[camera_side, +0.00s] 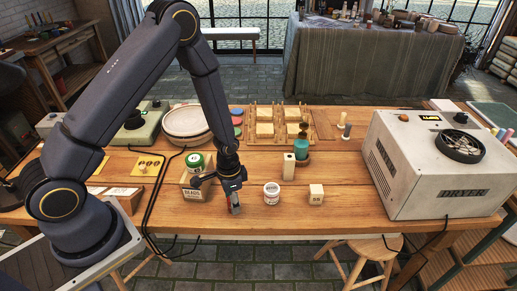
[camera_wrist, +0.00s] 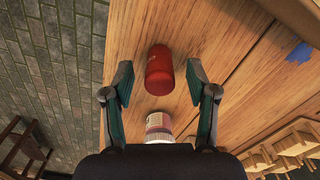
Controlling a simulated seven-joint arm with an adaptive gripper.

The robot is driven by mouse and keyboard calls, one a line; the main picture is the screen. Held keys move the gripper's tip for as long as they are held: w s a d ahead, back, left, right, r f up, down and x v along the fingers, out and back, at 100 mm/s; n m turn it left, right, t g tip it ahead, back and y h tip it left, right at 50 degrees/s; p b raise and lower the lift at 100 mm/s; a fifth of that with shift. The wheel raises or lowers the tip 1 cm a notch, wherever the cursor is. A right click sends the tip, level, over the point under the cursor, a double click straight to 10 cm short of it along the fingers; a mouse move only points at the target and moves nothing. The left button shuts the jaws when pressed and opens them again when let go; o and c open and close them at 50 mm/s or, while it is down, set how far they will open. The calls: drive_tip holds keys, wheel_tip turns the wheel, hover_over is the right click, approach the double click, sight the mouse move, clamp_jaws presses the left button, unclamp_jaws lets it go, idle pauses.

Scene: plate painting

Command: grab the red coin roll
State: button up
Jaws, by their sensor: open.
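The red coin roll (camera_wrist: 159,72) is a short red cylinder on the wooden table in the wrist view. It appears between the two fingertips of my gripper (camera_wrist: 160,78), with a visible gap on each side. My gripper is open and holds nothing. In the side view my gripper (camera_side: 220,194) points down low over the front of the table. The exact height of the fingers above the roll cannot be told.
A white-lidded jar (camera_side: 271,193) stands right of my gripper; it also shows in the wrist view (camera_wrist: 159,124). A box with a green-lidded can (camera_side: 195,162) is close on the left.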

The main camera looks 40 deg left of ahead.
drive_tip(key=shift+f, duration=0.5)
drive_tip(key=shift+c, duration=0.2)
clamp_jaws()
